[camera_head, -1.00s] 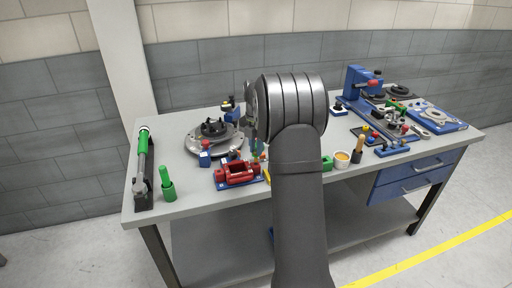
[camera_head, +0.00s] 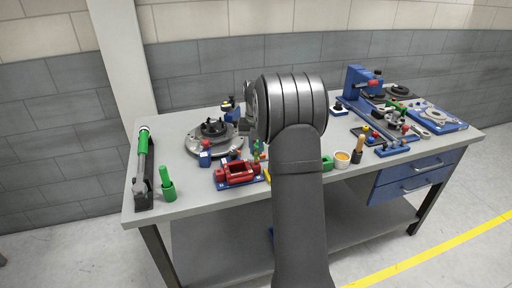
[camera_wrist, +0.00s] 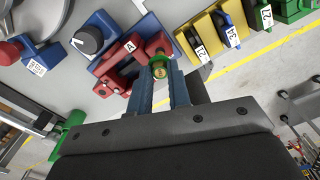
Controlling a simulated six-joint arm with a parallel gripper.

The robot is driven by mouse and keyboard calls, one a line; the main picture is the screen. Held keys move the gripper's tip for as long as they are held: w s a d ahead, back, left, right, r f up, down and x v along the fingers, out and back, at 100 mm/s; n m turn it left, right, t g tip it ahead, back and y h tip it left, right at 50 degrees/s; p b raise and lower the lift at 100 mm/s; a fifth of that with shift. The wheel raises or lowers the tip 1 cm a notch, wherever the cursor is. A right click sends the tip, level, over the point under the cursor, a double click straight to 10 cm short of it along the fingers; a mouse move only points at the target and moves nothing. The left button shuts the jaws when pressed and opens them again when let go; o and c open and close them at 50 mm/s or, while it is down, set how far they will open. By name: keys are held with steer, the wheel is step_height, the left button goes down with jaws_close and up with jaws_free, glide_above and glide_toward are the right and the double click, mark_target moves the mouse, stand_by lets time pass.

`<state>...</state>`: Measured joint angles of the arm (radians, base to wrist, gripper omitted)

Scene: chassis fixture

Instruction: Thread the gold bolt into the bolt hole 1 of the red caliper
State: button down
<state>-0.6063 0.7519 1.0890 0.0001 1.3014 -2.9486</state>
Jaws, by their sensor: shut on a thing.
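The red caliper (camera_wrist: 122,72) sits in a blue fixture with an "A" label in the wrist view. It also shows near the table's front edge in the head view (camera_head: 238,173). My gripper (camera_wrist: 160,74) has its two blue-grey fingers closed around the gold bolt (camera_wrist: 159,71), whose round end shows between the fingertips. The bolt overlaps the caliper's right end in the wrist view, with green and red parts around it. I cannot tell whether it touches or enters a hole, and bolt hole 1 is not clearly visible. In the head view my arm hides the gripper.
Numbered yellow and blue holders (camera_wrist: 205,38) stand to the right of the caliper in the wrist view. A blue block with a black knob (camera_wrist: 89,40) stands to its left. A grey disc assembly (camera_head: 214,138) lies behind the caliper. A green-handled tool (camera_head: 167,185) stands at the left.

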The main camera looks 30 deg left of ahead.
mark_target(256, 151)
steer(key=shift+f, duration=0.15)
steer(key=shift+f, duration=0.25)
steer(key=shift+f, duration=0.6)
stand_by(0.7)
steer(key=shift+f, duration=0.2)
steer(key=shift+f, duration=0.35)
stand_by(0.3)
steer(key=shift+s+f+m, duration=0.1)
steer(key=shift+f+m, duration=0.1)
steer(key=shift+m, duration=1.5)
